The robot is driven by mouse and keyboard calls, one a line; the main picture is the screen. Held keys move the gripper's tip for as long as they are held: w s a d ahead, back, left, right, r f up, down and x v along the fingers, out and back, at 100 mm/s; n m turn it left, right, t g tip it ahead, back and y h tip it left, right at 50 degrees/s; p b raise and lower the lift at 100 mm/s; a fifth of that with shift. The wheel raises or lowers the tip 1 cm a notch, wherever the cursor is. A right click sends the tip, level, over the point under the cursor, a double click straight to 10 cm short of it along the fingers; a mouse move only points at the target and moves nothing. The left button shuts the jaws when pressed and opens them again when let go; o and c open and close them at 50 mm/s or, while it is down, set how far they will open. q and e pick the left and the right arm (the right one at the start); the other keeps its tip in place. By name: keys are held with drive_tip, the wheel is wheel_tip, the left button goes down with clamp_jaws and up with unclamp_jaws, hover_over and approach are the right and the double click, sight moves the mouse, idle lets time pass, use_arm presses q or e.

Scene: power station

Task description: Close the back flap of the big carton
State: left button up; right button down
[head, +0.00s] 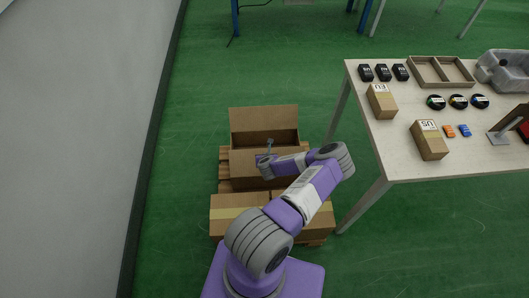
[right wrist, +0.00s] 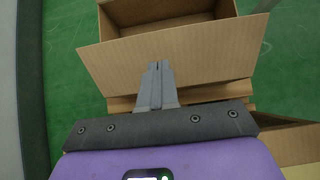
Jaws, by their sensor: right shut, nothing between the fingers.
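The big carton (head: 240,141) stands open on a pallet in the head view. Its back flap (head: 264,118) stands up along the far edge. My right gripper (head: 269,145) is shut and empty, at the carton's near side, in front of the back flap. In the right wrist view the shut fingers (right wrist: 156,70) point toward the carton, over its near flap (right wrist: 205,57), which spreads outward. The carton's open inside (right wrist: 150,12) shows beyond, and the back flap is out of that view. Whether the fingers touch the near flap I cannot tell. My left gripper is not in view.
Closed cartons (head: 235,208) lie in front of the big carton on the wooden pallet (head: 224,172). A table (head: 400,150) with small boxes and a tray stands to the right. A grey wall (head: 80,120) is on the left. Green floor behind the carton is clear.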

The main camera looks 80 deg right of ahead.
sight(264, 149)
drive_tip(key=b+x, duration=0.6)
drive_tip(key=x, duration=0.6)
drive_tip(key=shift+w+d+f, duration=0.15)
drive_tip(key=shift+f, duration=0.2)
drive_tip(key=shift+d, duration=0.1)
drive_tip(key=shift+x, duration=0.95)
drive_tip(key=x, duration=0.3)
drive_tip(key=shift+w+d+f, duration=0.15)
drive_tip(key=shift+f, duration=0.1)
drive_tip(key=shift+w+d+f, duration=0.1)
drive_tip(key=shift+d+f, duration=0.3)
drive_tip(key=shift+f, duration=0.35)
drive_tip(key=shift+w+d+f, duration=0.15)
drive_tip(key=shift+d+f, duration=0.2)
drive_tip(key=shift+f, duration=0.4)
drive_tip(key=shift+r+p, duration=0.8)
drive_tip(key=shift+r, duration=0.05)
